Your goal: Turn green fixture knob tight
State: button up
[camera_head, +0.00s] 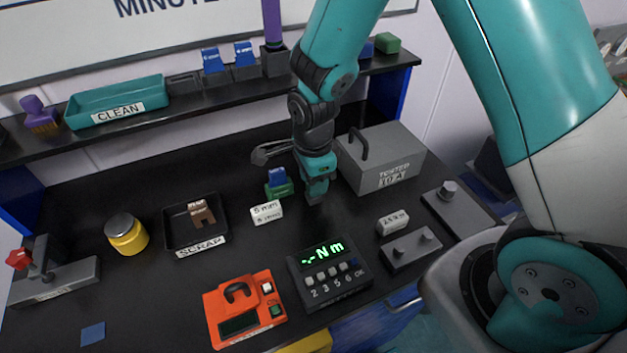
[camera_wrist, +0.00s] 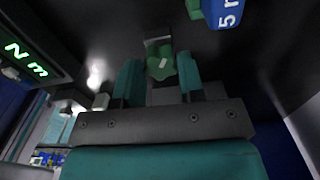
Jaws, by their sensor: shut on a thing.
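The green fixture (camera_head: 279,189) stands mid-table with a blue block (camera_head: 277,175) on it. In the wrist view its green edge (camera_wrist: 194,10) and the blue block marked "5" (camera_wrist: 228,12) show at the top. My gripper (camera_head: 317,197) points down just right of the fixture. In the wrist view its two fingers (camera_wrist: 160,80) are on either side of a green knob (camera_wrist: 161,66) with a white mark, shut on it. The head view does not show the knob; my gripper hides it. I cannot tell how tight it is.
A white "5 mm" label block (camera_head: 267,212) stands just in front of the fixture. A grey box (camera_head: 383,160) with a handle is close at right. The torque display (camera_head: 328,272), reading "-.-Nm", and an orange device (camera_head: 243,309) are in front. The scrap tray (camera_head: 183,215) is at left.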

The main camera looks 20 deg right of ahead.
jog(key=o, duration=0.8)
